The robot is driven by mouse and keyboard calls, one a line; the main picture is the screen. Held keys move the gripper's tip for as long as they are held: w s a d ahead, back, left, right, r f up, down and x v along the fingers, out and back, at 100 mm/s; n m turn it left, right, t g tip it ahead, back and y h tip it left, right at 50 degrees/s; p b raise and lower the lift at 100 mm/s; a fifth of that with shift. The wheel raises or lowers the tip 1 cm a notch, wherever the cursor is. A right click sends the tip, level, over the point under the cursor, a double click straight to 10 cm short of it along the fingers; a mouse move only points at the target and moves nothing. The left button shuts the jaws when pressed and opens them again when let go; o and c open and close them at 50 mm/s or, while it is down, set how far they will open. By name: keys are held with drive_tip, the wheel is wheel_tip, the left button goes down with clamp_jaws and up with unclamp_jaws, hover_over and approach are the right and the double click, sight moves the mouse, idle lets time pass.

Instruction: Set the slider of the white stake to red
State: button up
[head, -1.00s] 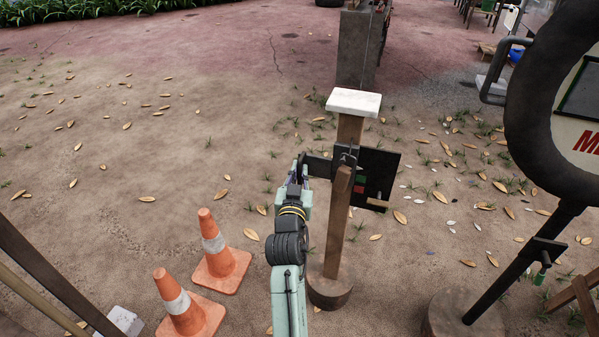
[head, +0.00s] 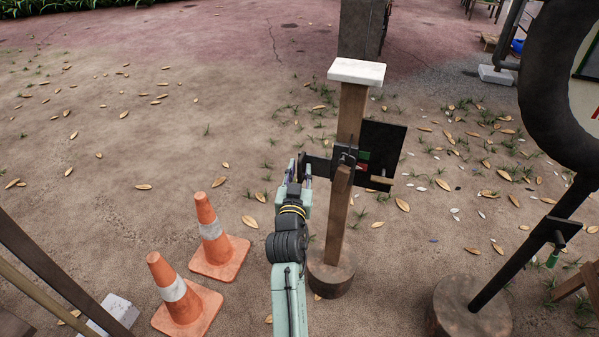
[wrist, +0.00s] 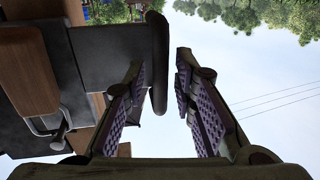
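The white stake is a wooden post with a white cap (head: 357,72), upright on a round base (head: 330,277). A black panel (head: 385,140) is fixed to its right side, with small green (head: 363,155) and red (head: 361,167) patches partly behind the post. A dark bar (head: 318,164) sticks out left of the post toward my gripper (head: 299,170). I cannot tell which part is the slider, or its setting. In the wrist view, my gripper (wrist: 160,90) is open, its purple-padded fingers apart. A dark rounded bar (wrist: 159,60) shows near the fingertips; contact is unclear.
Two orange cones (head: 215,238) (head: 180,292) stand left of my arm. A dark ring-shaped frame on a slanted pole (head: 530,260) stands at the right. A grey pillar (head: 360,30) is behind the stake. Leafy open ground lies left.

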drive_tip(key=shift+o, duration=0.3)
drive_tip(key=s, duration=0.7)
drive_tip(key=shift+s+a, duration=0.25)
drive_tip(key=shift+a, duration=0.2)
